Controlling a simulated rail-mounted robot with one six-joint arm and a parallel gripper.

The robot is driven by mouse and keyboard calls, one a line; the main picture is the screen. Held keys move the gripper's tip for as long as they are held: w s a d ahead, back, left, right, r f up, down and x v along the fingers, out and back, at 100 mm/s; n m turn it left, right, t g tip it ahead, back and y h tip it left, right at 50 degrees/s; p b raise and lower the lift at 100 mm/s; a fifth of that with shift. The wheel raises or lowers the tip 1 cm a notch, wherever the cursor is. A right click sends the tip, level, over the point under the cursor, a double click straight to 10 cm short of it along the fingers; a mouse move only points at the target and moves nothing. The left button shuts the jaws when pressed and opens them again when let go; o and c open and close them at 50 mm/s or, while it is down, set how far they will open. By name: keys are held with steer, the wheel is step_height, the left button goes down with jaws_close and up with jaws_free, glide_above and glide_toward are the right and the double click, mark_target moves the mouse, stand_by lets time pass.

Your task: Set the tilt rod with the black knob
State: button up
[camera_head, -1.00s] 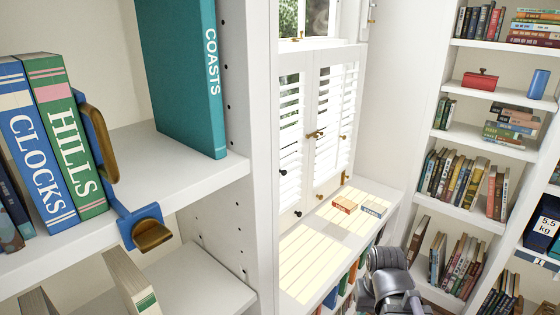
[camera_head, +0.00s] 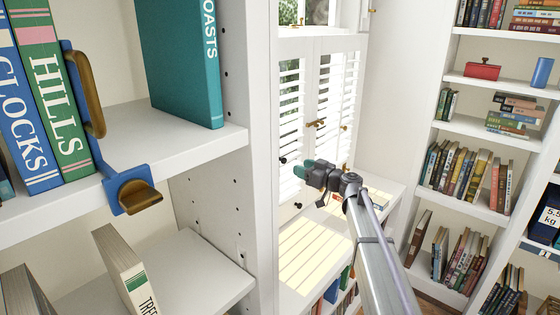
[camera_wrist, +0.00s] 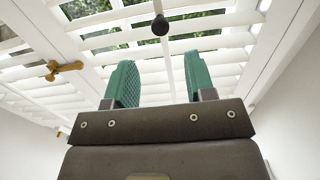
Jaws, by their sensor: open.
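The white louvred shutters (camera_head: 291,115) cover the lower window. A small black knob (camera_head: 283,160) shows at the left panel, just left of my gripper. In the wrist view a round black knob (camera_wrist: 160,25) stands in front of the slats, beyond the fingertips and roughly between them. My gripper (camera_head: 303,169) is open, its green-padded fingers pointing at the shutters; in the wrist view the gripper (camera_wrist: 160,82) is empty, with a gap before the knob.
A brass latch (camera_head: 315,123) sits between the shutter panels; it also shows in the wrist view (camera_wrist: 64,69). The sill (camera_head: 310,255) below is sunlit. A white bookcase with a teal book (camera_head: 182,65) stands close on the left. Bookshelves (camera_head: 468,128) stand on the right.

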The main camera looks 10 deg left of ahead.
mark_target(285, 161)
steer(key=x, duration=1)
steer(key=shift+w+a, duration=0.15)
steer(key=shift+a, duration=0.2)
steer(key=shift+c, duration=0.2)
jaws_close()
